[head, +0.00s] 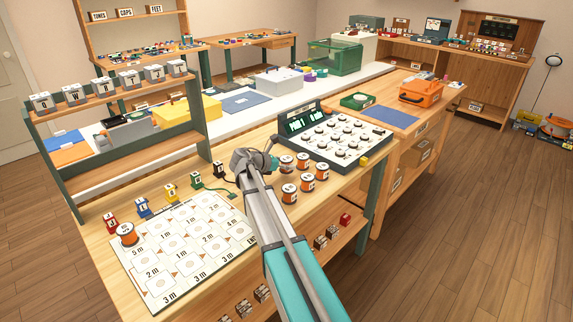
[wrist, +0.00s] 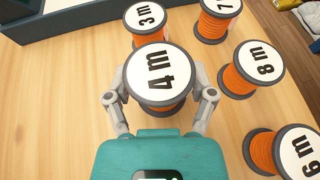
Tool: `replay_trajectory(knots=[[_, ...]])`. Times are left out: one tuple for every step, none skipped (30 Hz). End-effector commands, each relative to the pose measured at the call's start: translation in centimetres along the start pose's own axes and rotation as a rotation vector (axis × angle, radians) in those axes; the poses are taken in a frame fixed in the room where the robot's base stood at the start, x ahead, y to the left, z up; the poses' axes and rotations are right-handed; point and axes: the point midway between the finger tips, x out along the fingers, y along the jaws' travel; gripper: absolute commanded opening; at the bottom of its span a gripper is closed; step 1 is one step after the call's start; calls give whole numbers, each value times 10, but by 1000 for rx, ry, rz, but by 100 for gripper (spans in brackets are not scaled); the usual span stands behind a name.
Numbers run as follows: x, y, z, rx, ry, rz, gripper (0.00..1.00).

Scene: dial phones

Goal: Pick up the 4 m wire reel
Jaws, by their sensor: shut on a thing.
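The 4 m wire reel (wrist: 158,78) has orange wire and a white round label on top. In the wrist view it stands between my gripper's (wrist: 161,100) two fingers, which are closed on its sides. In the head view my gripper (head: 274,163) is at the left side of the reel group, and the 4 m reel (head: 287,164) shows beside it. The reel is upright; whether its base touches the table cannot be told.
The 3 m reel (wrist: 147,18) is close behind, with the 8 m reel (wrist: 252,69) and 6 m reel (wrist: 284,151) to the right. A dial console (head: 335,138) stands behind. A marked board (head: 185,250) lies left, with one reel (head: 127,234) at its corner.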

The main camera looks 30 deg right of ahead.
Motion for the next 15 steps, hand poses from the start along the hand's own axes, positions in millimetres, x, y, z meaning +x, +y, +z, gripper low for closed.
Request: replay_trajectory(knots=[[-4,-5,10,0,0,0,20],[-6,-8,13,0,0,-1,20],[-7,-12,18,0,0,-1,20],[-8,-15,21,0,0,-1,20],[-10,-18,24,0,0,-1,20],[-11,-22,29,0,0,-1,20],[-12,-25,32,0,0,-1,20],[-13,-28,36,0,0,-1,20],[-15,-32,40,0,0,-1,20],[-16,-35,43,0,0,-1,20],[-17,-38,46,0,0,-1,20],[-19,-41,51,0,0,-1,20],[-20,-44,54,0,0,0,20],[-21,-47,57,0,0,0,20],[-23,-51,62,0,0,0,20]])
